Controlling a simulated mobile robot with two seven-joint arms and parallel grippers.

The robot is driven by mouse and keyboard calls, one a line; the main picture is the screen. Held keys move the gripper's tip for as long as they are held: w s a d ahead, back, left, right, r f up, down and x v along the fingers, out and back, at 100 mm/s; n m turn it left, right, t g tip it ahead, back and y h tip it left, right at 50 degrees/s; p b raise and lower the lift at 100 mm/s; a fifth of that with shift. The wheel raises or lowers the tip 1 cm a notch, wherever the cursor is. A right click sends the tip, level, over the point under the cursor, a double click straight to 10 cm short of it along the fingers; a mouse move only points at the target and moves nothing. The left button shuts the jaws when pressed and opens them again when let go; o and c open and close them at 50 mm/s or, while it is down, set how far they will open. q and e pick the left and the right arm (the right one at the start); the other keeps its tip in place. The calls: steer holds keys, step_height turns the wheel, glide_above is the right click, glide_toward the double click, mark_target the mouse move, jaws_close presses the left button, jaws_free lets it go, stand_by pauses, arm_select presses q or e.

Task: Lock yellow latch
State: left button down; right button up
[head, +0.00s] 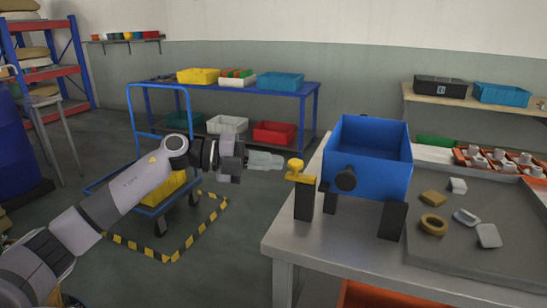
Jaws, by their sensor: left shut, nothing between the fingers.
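The yellow latch (297,171) sits on top of a dark post (304,202) at the left edge of the grey table (335,245). It has a rounded knob above a short flat bar. The blue tank (385,175) stands just to its right on dark legs, with a black round knob (346,179) on its front. My left gripper (280,161) comes in from the left at about latch height. Its fingers are shut and empty, with the tips close to the latch's left side. I cannot tell whether they touch it. My right gripper is not in view.
On the table's right, a dark mat (440,265) holds a tan ring (433,224) and several small pieces. An orange tray (499,163) with white parts lies behind. A blue cart (160,207) stands on the floor behind my left arm. Floor left of the table is open.

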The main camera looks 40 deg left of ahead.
arm_select(q)
steer(key=shift+w+d+f, duration=0.1)
steer(key=shift+w+d, duration=0.2)
steer(key=shift+d, duration=0.05)
steer(key=shift+d+p, duration=0.25)
steer(key=shift+p, duration=0.1)
steer(key=d+p, duration=0.2)
steer(key=d, duration=0.1)
steer(key=shift+w+d, duration=0.15)
steer(key=shift+w, duration=0.25)
